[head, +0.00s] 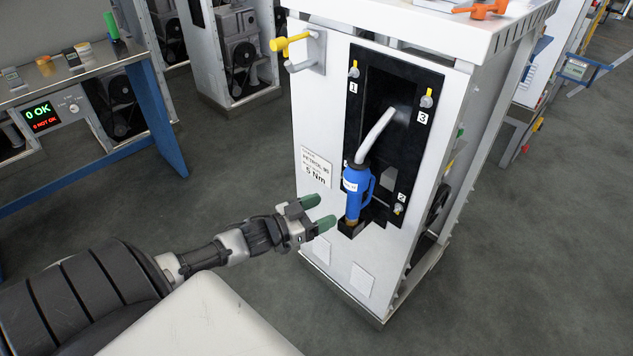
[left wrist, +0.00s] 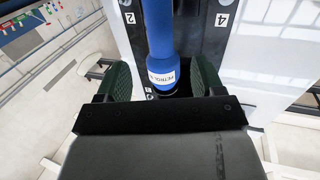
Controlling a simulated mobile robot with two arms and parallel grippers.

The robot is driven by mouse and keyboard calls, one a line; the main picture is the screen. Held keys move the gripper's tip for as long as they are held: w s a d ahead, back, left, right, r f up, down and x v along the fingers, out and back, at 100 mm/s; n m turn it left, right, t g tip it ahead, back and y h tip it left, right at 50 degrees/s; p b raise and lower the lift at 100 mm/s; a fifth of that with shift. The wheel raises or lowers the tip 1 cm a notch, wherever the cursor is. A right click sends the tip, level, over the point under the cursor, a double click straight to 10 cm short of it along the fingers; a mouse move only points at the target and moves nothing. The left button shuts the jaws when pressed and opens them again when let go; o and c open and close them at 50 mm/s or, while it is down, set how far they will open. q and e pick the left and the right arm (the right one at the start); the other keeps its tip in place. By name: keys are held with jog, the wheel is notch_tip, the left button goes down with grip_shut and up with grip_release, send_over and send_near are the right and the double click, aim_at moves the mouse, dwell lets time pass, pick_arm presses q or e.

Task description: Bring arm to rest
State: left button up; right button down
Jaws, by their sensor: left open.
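My left gripper (head: 319,213) is open, its two green fingers apart, just left of the blue nozzle (head: 357,186) in the head view. The nozzle stands nearly upright with its lower end in a black holder (head: 352,228) on the front of the white dispenser frame (head: 317,150). In the left wrist view the blue nozzle (left wrist: 162,38) with a white label shows beyond and between the two open fingers (left wrist: 163,82). I cannot tell whether they touch it. My right gripper is not in view.
A yellow-handled tool (head: 288,43) hangs at the frame's upper left. A white tabletop (head: 470,30) with orange items tops the frame. A workbench (head: 75,75) with a display and a blue leg stands at the left. Grey floor (head: 230,150) is clear between them.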

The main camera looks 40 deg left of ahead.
pick_arm(q)
jog(key=shift+s+a, duration=0.2)
jog(key=shift+s, duration=0.2)
dwell(0.3)
jog(key=s+f+n+g+y+p, duration=0.1)
jog(key=s+f+g+y+p, duration=0.1)
jog(key=s+f, duration=0.45)
jog(key=s+f+n+g+y+p, duration=0.1)
jog(key=s+f+g+y, duration=0.15)
jog(key=f, duration=0.75)
jog(key=s+f+n+g+y+p, duration=0.1)
jog(key=s+f+g+y+p, duration=0.15)
jog(key=s+f, duration=0.4)
jog(key=s+d+f+g+p, duration=0.1)
jog(key=s+d+f+g, duration=0.2)
jog(key=s, duration=0.5)
jog(key=s+d+f+g+p, duration=0.1)
jog(key=s+d+f+g, duration=0.2)
jog(key=s+d+f, duration=0.2)
jog(key=s+d+f+m+g+p, duration=0.1)
jog(key=s+d+f, duration=0.3)
jog(key=s, duration=0.7)
jog(key=shift+d+f+g+h, duration=0.15)
jog(key=shift+d+g+h, duration=0.15)
jog(key=shift+g, duration=0.6)
